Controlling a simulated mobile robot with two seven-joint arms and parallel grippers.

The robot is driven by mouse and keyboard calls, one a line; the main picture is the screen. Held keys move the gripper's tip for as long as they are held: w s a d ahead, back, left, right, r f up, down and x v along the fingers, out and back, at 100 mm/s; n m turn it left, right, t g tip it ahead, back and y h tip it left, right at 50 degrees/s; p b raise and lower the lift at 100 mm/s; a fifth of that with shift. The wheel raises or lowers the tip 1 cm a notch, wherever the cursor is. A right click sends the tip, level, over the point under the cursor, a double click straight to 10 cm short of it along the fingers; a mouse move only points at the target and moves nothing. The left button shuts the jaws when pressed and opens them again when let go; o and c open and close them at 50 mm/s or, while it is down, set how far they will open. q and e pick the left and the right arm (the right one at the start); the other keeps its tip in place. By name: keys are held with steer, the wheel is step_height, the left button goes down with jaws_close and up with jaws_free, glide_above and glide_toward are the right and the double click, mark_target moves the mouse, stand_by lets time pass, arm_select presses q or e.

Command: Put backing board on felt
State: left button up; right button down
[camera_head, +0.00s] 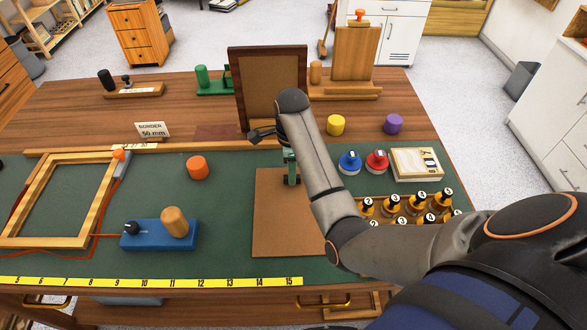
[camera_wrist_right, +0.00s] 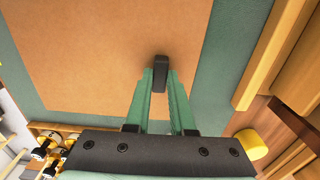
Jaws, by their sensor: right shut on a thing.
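The brown backing board (camera_head: 284,235) is level over the green felt (camera_head: 215,262), right of the middle of the bench. It appears to lie on the felt, but I cannot tell for sure that no gap is left. My right gripper (camera_head: 291,178) points down at the board's far part. In the right wrist view the gripper (camera_wrist_right: 160,78) is shut on the black grip tab (camera_wrist_right: 161,72) that stands up from the board (camera_wrist_right: 110,60). My right arm hides part of the board's right side. My left gripper is not in view.
An empty wooden frame (camera_head: 101,205) lies at left. A blue block with a wooden knob (camera_head: 160,233) and an orange cylinder (camera_head: 197,167) stand left of the board. Several numbered bottles (camera_head: 416,203) are at right. A dark upright frame (camera_head: 270,53) stands behind.

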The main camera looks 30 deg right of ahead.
steer(key=shift+a, duration=0.1)
steer(key=c, duration=0.8)
jaws_free()
steer(key=shift+o, duration=0.2)
steer(key=shift+r, duration=0.1)
